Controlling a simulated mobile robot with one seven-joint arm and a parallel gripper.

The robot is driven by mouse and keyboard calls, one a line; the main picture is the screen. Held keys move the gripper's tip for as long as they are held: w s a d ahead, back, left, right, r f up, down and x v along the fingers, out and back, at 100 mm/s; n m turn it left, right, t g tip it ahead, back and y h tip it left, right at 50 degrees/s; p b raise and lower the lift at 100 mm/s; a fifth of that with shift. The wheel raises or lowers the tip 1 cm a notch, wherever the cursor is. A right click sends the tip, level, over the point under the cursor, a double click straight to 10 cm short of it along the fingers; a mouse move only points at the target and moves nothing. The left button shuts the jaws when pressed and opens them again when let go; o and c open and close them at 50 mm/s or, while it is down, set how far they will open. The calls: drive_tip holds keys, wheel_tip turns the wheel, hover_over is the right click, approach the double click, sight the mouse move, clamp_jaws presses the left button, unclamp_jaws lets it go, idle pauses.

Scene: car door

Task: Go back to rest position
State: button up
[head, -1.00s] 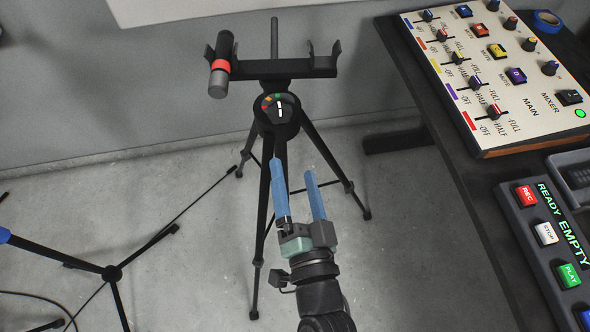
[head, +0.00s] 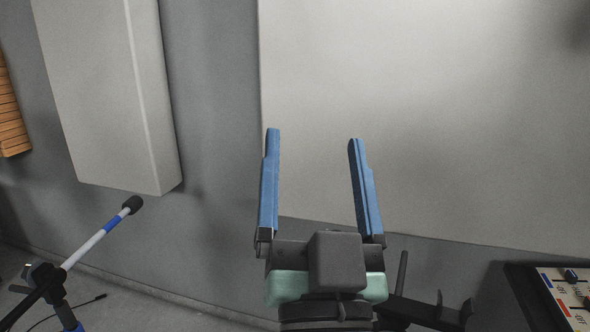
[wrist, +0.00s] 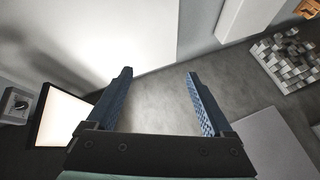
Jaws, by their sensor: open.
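My gripper (head: 314,140) is raised in the middle of the head view, in front of the grey wall and a pale wall panel. Its two blue fingers stand apart with nothing between them. The fingers also show in the wrist view (wrist: 160,75), open and empty. Nothing touches the gripper.
A microphone on a stand (head: 95,245) is at the lower left. The black tripod holder (head: 425,312) is partly hidden behind my arm at the bottom. The mixer (head: 570,292) is at the lower right. Pale panels (head: 430,110) cover the wall.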

drive_tip(key=s+a+r+n+t+p, duration=0.1)
drive_tip(key=s+r+p, duration=0.2)
drive_tip(key=r, duration=1)
drive_tip(key=s+a+r+n+t+p, duration=0.1)
drive_tip(key=s+r+p, duration=0.2)
drive_tip(key=r+p, duration=0.6)
wheel_tip(320, 180, up, 4)
drive_tip(key=shift+s+r+t+p, duration=0.1)
drive_tip(key=shift+s+t+p, duration=0.1)
drive_tip(key=shift+t+p, duration=0.2)
